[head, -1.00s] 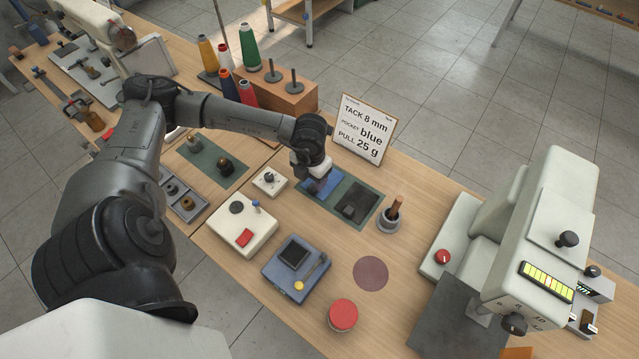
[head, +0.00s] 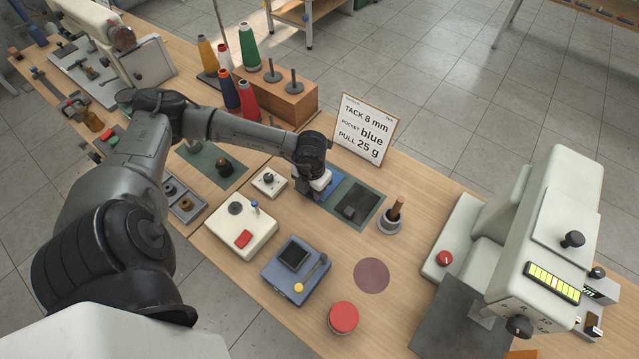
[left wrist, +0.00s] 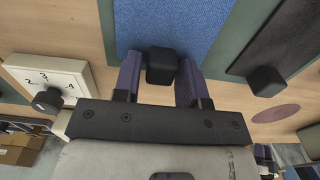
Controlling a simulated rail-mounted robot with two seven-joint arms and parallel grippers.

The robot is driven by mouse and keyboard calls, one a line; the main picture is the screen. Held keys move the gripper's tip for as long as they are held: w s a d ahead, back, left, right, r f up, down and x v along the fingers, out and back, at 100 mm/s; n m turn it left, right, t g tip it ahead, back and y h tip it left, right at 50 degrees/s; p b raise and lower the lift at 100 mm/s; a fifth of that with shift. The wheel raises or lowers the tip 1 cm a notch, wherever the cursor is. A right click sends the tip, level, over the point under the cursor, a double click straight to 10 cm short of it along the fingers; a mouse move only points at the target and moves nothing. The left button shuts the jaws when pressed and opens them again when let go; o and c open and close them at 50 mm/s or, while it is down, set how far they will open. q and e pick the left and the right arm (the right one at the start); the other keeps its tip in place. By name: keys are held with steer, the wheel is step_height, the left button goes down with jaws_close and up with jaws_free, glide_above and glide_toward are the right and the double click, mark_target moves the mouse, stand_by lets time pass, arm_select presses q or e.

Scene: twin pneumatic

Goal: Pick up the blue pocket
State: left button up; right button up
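The blue pocket (head: 336,183) lies flat on a green mat (head: 374,193), partly hidden by my left gripper in the head view. In the left wrist view the blue pocket (left wrist: 190,25) fills the top middle, with a black block-like knob (left wrist: 162,66) at its near edge. My left gripper (left wrist: 162,70) is low over it, its two purple-grey fingers on either side of the knob. A thin gap seems to show between knob and fingers. In the head view the left gripper (head: 312,192) covers the knob. My right gripper is in neither view.
A dark pocket (head: 354,204) with its own knob (left wrist: 265,81) lies beside the blue one. A white dial box (head: 269,182) stands close to the gripper's left. A sign (head: 364,130) reading "pocket blue" stands behind.

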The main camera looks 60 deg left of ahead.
arm_select(q)
steer(key=c, duration=0.6)
